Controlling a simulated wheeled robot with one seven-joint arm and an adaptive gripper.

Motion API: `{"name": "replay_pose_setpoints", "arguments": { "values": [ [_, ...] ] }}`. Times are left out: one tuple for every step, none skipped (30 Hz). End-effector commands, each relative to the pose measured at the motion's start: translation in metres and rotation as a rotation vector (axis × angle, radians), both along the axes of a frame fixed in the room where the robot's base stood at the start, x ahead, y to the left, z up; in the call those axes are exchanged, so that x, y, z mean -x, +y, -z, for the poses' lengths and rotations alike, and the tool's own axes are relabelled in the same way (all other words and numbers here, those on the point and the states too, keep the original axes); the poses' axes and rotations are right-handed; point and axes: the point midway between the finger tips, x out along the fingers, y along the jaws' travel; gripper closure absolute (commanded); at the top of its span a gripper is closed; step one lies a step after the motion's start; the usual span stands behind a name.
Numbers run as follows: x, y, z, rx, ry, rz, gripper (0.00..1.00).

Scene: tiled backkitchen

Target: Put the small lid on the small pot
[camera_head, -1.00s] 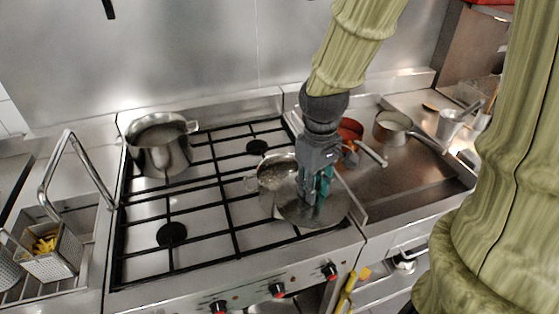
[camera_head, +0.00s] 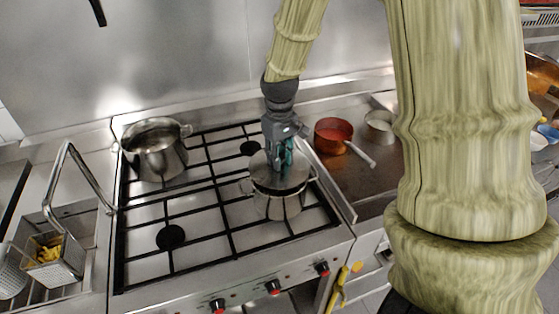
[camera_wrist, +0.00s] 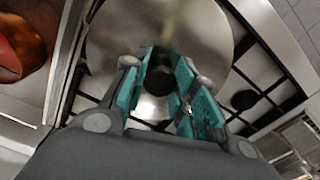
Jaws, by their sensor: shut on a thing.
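The small steel pot (camera_head: 279,205) stands on the right front part of the hob in the head view. My gripper (camera_head: 280,163) is above it, pointing down, with its teal fingers shut on the small lid (camera_head: 293,177). The lid is a round steel disc, roughly level over the pot's mouth and set slightly toward its back. I cannot tell whether it touches the rim. In the wrist view, the lid (camera_wrist: 205,30) spreads beyond my fingers, with its dark knob (camera_wrist: 158,80) between them. The pot's inside is hidden by the lid.
A larger steel pot (camera_head: 155,160) stands at the hob's back left. A red pan (camera_head: 333,137) and a steel saucepan (camera_head: 381,126) stand on the right counter. A fryer basket (camera_head: 52,262) is at the left. The front left of the hob is clear.

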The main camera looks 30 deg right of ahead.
Motion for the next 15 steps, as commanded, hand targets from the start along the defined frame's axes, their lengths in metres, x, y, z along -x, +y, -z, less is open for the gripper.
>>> {"name": "replay_pose_setpoints", "arguments": {
  "values": [
    [-0.002, 0.000, 0.000, 0.000, 0.000, 0.000, 1.00],
    [-0.003, -0.001, 0.000, 0.000, 0.000, 0.000, 1.00],
    [-0.004, -0.001, 0.001, 0.000, 0.000, 0.000, 1.00],
    [-0.004, -0.001, 0.002, 0.000, 0.001, 0.000, 1.00],
    [-0.004, -0.001, 0.003, -0.001, 0.001, 0.000, 1.00],
    [-0.004, -0.001, 0.005, -0.001, 0.002, 0.000, 1.00],
    [-0.004, -0.001, 0.007, -0.001, 0.003, 0.000, 1.00],
    [-0.003, -0.001, 0.010, -0.001, 0.003, 0.000, 1.00],
    [-0.003, -0.001, 0.014, -0.001, 0.003, 0.000, 1.00],
    [-0.003, -0.001, 0.017, -0.001, 0.003, 0.000, 1.00],
    [-0.003, -0.001, 0.020, -0.001, 0.003, 0.000, 1.00],
    [-0.003, -0.001, 0.023, -0.001, 0.003, 0.000, 1.00],
    [-0.003, -0.001, 0.025, -0.001, 0.003, 0.000, 1.00],
    [-0.003, -0.001, 0.028, -0.001, 0.002, 0.000, 1.00],
    [-0.003, -0.001, 0.030, -0.001, 0.002, 0.000, 1.00]
  ]
}}
